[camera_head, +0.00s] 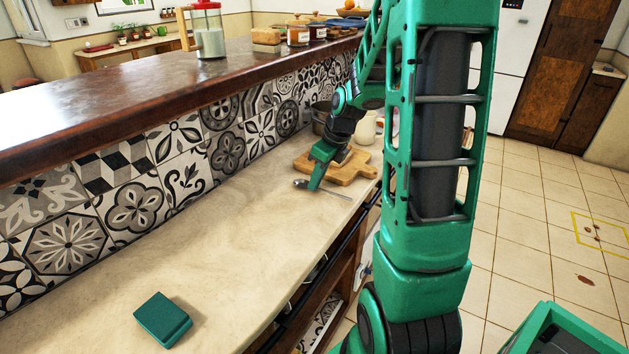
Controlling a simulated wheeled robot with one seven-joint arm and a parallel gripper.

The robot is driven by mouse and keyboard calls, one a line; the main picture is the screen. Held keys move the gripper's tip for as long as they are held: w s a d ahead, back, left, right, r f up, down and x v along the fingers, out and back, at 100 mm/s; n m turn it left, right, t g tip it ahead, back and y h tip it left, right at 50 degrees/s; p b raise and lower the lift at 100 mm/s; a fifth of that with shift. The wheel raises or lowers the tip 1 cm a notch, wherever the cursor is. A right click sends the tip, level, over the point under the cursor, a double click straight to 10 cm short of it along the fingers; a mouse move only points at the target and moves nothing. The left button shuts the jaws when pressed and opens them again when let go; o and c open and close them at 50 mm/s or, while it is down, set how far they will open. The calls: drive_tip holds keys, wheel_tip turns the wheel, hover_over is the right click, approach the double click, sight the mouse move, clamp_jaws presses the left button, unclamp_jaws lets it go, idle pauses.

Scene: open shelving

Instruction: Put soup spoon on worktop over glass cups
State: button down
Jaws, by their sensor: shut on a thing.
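My gripper (315,184) reaches down to the pale stone worktop (190,240) and is shut on the metal soup spoon (300,184). The spoon's bowl shows to the left of the fingers, and its thin handle extends to the right. The spoon is at or just above the worktop, in front of the wooden cutting board; I cannot tell if it touches the surface. Part of the spoon is hidden by the fingers. I cannot make out glass cups in the shelving below the worktop.
A wooden cutting board (358,171) lies just behind my gripper. A teal block (162,319) lies at the near end of the worktop. A patterned tile wall (135,207) rises to a dark raised counter (110,100) on the left. The worktop between is clear.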

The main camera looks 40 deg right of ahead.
drive_tip(key=c, duration=1.9)
unclamp_jaws()
drive_tip(key=shift+f, duration=0.1)
drive_tip(key=shift+c, duration=0.2)
drive_tip(key=v, duration=1.2)
drive_tip(key=s+a+f+n+g, duration=0.1)
drive_tip(key=s+a+n, duration=0.1)
drive_tip(key=s+n, duration=0.6)
drive_tip(key=s+a+f+n+g+h, duration=0.1)
drive_tip(key=s+a+n, duration=0.2)
drive_tip(key=s+n, duration=0.4)
drive_tip(key=s+a+f+n+g, duration=0.1)
drive_tip(key=s+a+f+n, duration=0.1)
drive_tip(key=s+n, duration=0.6)
drive_tip(key=a+n, duration=0.1)
drive_tip(key=n, duration=0.1)
drive_tip(key=shift+s+a+n, duration=0.15)
drive_tip(key=shift+s+n, duration=0.15)
drive_tip(key=shift+g, duration=0.3)
